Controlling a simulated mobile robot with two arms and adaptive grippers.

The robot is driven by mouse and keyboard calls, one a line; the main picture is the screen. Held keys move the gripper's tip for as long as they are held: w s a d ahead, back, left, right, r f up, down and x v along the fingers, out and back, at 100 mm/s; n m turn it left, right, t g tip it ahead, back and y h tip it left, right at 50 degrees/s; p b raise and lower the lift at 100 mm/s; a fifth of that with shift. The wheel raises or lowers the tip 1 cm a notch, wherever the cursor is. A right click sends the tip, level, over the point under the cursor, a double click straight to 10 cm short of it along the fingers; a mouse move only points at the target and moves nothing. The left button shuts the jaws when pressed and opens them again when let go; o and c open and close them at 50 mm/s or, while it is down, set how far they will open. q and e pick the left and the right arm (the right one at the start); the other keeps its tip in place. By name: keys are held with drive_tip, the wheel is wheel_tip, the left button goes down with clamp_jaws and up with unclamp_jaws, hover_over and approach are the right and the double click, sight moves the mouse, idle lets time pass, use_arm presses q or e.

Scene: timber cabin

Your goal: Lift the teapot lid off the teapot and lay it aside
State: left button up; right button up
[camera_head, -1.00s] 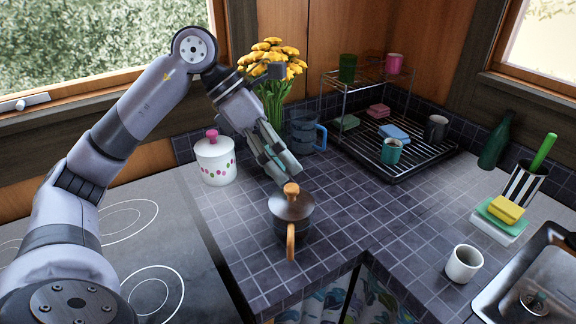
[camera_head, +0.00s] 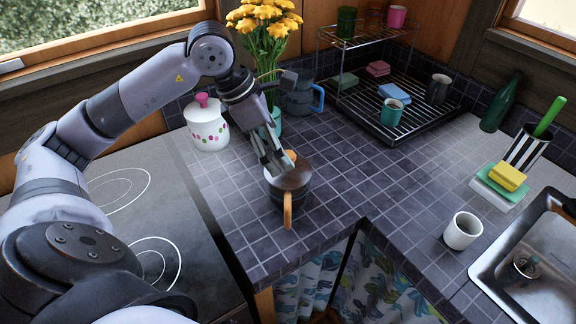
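The dark teapot (camera_head: 274,193) stands on the tiled counter with its orange handle (camera_head: 288,211) toward me. Its brown lid (camera_head: 294,178) sits on top, and the lid's orange knob (camera_head: 292,154) is partly hidden by my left gripper. My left gripper (camera_head: 281,166) points down at the lid, its fingers apart and close beside the knob; whether they touch it I cannot tell. My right gripper is not in view.
A white dotted jar (camera_head: 207,128), a flower vase (camera_head: 272,122) and a blue-handled jug (camera_head: 301,97) stand behind the teapot. A dish rack (camera_head: 395,125) is at the back right. A white cup (camera_head: 462,231) stands near the sink (camera_head: 545,262). Counter right of the teapot is clear.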

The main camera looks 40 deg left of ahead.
use_arm(q)
drive_tip(key=shift+d+f, duration=0.1)
drive_tip(key=shift+f, duration=0.1)
drive_tip(key=shift+w+d+f, duration=0.1)
drive_tip(key=shift+d+f, duration=0.1)
drive_tip(key=shift+f, duration=0.1)
drive_tip(key=p+x, duration=0.1)
drive_tip(key=x, duration=0.2)
drive_tip(key=shift+d+f+p, duration=0.15)
drive_tip(key=shift+f+p, duration=0.15)
drive_tip(key=shift+p, duration=0.1)
drive_tip(key=shift+w+d+f, duration=0.1)
drive_tip(key=shift+f, duration=0.25)
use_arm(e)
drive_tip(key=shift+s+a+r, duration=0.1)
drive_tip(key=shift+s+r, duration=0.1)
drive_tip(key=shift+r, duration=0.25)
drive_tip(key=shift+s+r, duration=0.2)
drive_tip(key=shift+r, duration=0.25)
use_arm(q)
drive_tip(key=shift+c, duration=0.8)
drive_tip(key=c, duration=1.4)
